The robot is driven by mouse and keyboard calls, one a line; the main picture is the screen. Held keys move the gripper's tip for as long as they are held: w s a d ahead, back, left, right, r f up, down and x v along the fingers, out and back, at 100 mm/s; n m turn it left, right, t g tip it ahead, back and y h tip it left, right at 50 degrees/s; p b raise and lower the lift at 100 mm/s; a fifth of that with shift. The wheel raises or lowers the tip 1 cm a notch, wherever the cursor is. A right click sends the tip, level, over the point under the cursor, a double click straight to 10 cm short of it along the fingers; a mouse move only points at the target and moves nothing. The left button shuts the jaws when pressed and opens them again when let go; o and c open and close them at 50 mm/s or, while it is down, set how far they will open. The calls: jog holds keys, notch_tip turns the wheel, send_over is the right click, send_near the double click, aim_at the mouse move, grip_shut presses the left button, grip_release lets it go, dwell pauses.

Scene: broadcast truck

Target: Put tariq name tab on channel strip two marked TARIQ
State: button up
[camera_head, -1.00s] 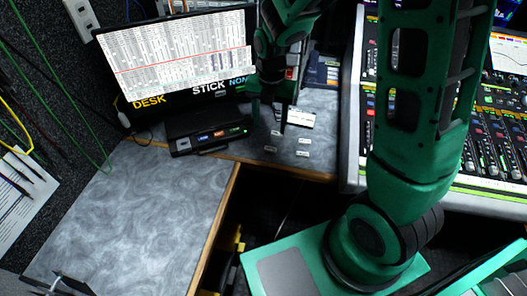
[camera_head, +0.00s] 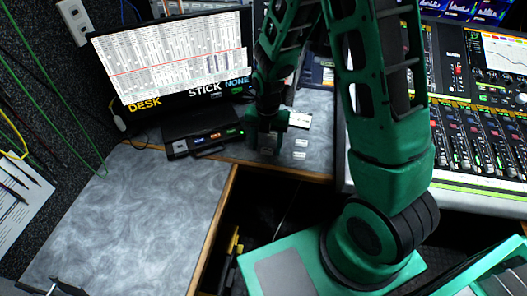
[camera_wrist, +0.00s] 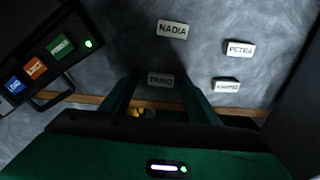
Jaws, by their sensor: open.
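The TARIQ name tab (camera_wrist: 160,80) is a small pale plate lying on the grey desk. In the wrist view it sits in shadow between the two fingers of my gripper (camera_wrist: 161,92). My gripper is open, and nothing shows held in it. In the head view my gripper (camera_head: 267,145) points down low over the desk and hides the TARIQ tab. The mixing console (camera_head: 465,145) with its channel strips stands at the right. I cannot read a TARIQ mark on any strip.
The NADIA tab (camera_wrist: 172,30), PETRA tab (camera_wrist: 240,48) and another tab (camera_wrist: 227,86) lie close by. A black box with lit colour keys (camera_head: 205,142) stands left of my gripper, below a monitor (camera_head: 175,60).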

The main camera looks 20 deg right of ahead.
jog(key=shift+f, duration=0.15)
jog(key=c, duration=1.1)
jog(key=shift+c, duration=0.5)
